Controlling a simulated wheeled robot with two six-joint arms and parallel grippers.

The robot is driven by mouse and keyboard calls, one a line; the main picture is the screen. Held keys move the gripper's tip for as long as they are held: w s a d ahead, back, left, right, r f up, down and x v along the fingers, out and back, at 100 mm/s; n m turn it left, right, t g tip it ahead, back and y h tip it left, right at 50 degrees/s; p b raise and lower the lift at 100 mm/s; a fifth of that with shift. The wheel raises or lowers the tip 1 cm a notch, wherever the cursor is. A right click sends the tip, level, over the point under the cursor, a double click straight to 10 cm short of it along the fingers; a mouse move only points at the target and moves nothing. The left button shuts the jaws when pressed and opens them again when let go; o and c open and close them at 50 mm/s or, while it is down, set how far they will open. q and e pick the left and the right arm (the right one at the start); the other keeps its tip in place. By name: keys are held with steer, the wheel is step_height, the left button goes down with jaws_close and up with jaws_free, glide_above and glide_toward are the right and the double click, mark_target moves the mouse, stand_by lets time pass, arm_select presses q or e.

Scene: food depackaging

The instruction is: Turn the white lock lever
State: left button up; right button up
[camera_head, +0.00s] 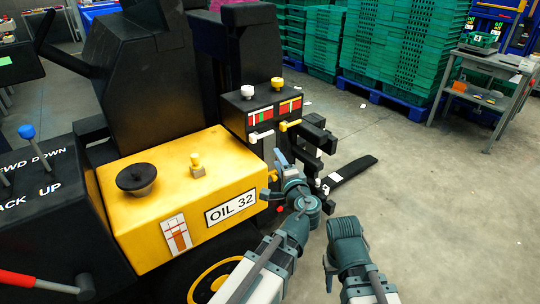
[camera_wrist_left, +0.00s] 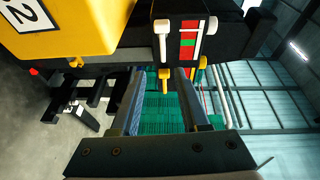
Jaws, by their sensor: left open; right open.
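The white lock lever (camera_head: 262,136) sticks out low on the front of the black control box. In the left wrist view the white lever (camera_wrist_left: 161,40) lies beyond the fingertips, beside the red and green panel. A yellow lever (camera_head: 290,125) sits to its right; in the left wrist view this yellow lever (camera_wrist_left: 165,82) appears between the fingers. My left gripper (camera_wrist_left: 160,74) is open and empty, and in the head view it is below the levers, partly hidden by its wrist. My right gripper (camera_head: 330,270) is low at the front, mostly hidden, and away from the levers.
The black control box (camera_head: 235,104) carries a white knob (camera_head: 247,91) and a yellow knob (camera_head: 277,83) on top. The yellow housing (camera_head: 130,200) stands left of my left arm. Black forks (camera_head: 352,172) reach out right. Open floor lies further right.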

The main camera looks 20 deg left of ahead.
mark_target(269, 134)
arm_select(q)
steer(key=shift+w+d+f+m+t+b, duration=0.15)
steer(key=shift+w+d+m+t+b, duration=0.2)
steer(key=shift+m+t, duration=0.2)
steer(key=x, duration=1.3)
steer(key=shift+w+a+f, duration=0.2)
steer(key=shift+w, duration=0.15)
jaws_close()
